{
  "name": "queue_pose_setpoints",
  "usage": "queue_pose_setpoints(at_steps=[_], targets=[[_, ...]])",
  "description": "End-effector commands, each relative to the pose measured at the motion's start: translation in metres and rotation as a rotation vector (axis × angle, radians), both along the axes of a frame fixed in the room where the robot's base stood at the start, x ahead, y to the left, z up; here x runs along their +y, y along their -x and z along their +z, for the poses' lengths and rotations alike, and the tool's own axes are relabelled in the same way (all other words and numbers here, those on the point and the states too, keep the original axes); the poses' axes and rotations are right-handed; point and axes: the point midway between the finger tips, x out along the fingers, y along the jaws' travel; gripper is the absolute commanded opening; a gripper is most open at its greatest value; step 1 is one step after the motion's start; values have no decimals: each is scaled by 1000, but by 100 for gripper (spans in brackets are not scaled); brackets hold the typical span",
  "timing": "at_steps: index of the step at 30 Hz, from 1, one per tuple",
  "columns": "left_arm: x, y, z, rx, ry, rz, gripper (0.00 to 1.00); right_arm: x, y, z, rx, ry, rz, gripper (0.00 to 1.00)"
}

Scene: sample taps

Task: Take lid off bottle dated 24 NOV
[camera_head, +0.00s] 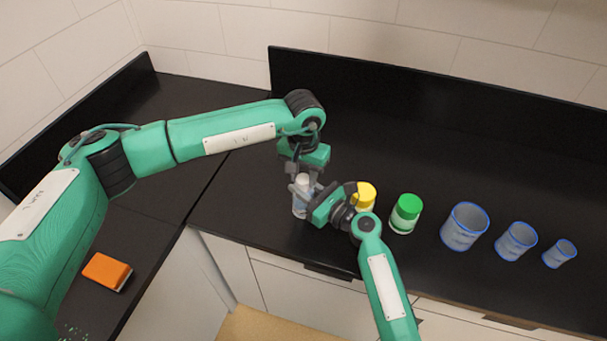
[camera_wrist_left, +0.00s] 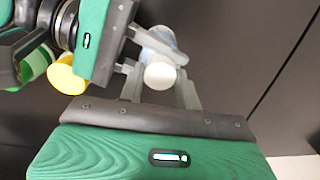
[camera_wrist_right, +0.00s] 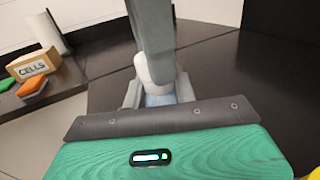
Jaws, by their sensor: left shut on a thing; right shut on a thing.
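My left gripper (camera_head: 303,182) comes from above and is shut on the white lid. My right gripper (camera_head: 314,205) comes in from the side, lower down, and is shut on the bottle body, which shows pale blue between its fingers in the right wrist view (camera_wrist_right: 160,98). The lid (camera_wrist_right: 155,70) sits at the bottle's top there, partly hidden by my left fingers. No date label is readable.
Right of the bottle stand a yellow-lidded bottle (camera_head: 365,194) and a green-lidded bottle (camera_head: 406,214). Several blue-rimmed cups (camera_head: 464,227) stand further right. An orange sponge (camera_head: 106,271) lies on the left counter. A CELLS box (camera_wrist_right: 34,66) and a white roll (camera_wrist_right: 45,30) show in the right wrist view.

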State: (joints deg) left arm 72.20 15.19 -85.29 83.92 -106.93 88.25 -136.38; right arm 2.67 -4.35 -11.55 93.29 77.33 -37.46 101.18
Motion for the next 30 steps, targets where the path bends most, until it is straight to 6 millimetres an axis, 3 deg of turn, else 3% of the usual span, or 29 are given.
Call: queue_pose_setpoints(at_steps=[30], targets=[[1, 0, 1, -3, -4, 1670, 6, 0, 0, 0, 0, 0, -1, 0]])
